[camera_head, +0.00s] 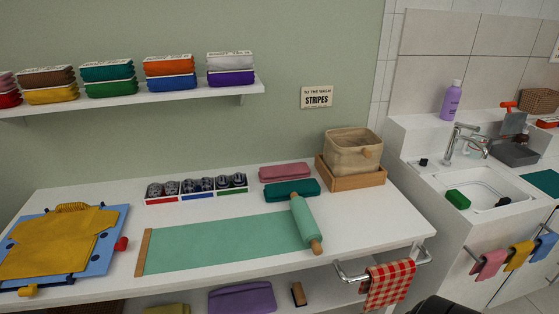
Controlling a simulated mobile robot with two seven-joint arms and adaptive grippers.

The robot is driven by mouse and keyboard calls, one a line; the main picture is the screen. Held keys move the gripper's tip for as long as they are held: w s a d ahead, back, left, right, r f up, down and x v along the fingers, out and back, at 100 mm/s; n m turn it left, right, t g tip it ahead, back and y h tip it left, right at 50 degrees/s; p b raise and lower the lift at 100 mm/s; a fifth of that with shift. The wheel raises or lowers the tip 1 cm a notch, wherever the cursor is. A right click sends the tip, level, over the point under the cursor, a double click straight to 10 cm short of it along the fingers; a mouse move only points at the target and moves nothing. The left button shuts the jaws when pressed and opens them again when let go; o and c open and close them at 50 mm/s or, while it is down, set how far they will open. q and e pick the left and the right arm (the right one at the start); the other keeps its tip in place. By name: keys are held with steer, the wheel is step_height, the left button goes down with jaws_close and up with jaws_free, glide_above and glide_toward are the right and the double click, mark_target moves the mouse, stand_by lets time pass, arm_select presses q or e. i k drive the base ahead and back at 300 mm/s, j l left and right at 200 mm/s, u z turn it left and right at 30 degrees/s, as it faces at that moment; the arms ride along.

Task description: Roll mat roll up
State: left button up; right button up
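A green mat (225,243) lies flat across the front middle of the white table. Its left end has a wooden strip (144,252). Its right end is wound into a short roll (303,219) on a wooden rod, with a rounded knob (317,247) showing at the near end. The roll lies crosswise to the flat part and angles from the back left to the front right. Neither of my grippers shows in the head view, and nothing touches the mat.
A folding board (118,230) with a yellow shirt (60,243) lies left. Behind the mat are a sock tray (165,200), pink (286,172) and teal (291,188) folded cloths, and a basket (352,150) in a wooden tray. A rail with a checked towel (388,285) is at front right.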

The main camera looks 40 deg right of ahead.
mark_target(312, 236)
steer(key=z, duration=0.4)
steer(key=l+z, duration=0.1)
steer(key=z, duration=0.25)
steer(key=i+z, duration=0.1)
steer(key=z, duration=0.7)
steer(key=i+l, duration=0.1)
steer(key=l, duration=0.4)
